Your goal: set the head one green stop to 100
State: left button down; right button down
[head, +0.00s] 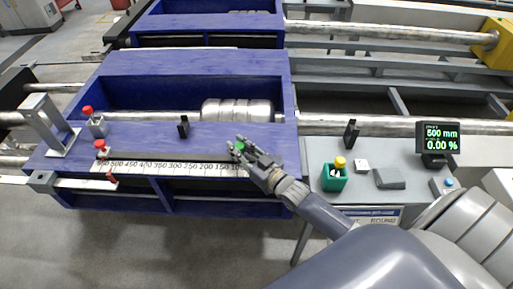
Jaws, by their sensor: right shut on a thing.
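The green stop (239,146) sits at the right end of the scale on the blue runout table (190,66). My right gripper (240,151) is shut on it, and its fingers hide most of the stop. The white scale (160,168) runs along the table's front edge, its numbers falling from left to right. The stop is near the 100 mark, which the gripper partly covers, so its exact reading cannot be told. My left gripper is not in view.
Red-topped knobs (87,110) stand at the left of the table. A steel roller (237,111) lies behind the scale. A display (438,137) reads 500 mm and 0.00 %. A green cup (334,178) stands on the grey side table (385,160).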

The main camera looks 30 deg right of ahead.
jog(key=shift+w+a, duration=0.15)
jog(key=shift+a, duration=0.15)
jog(key=c, duration=1.2)
grip_release()
jog(key=shift+c, duration=0.2)
jog(key=shift+d, duration=0.1)
jog(key=v, duration=1.2)
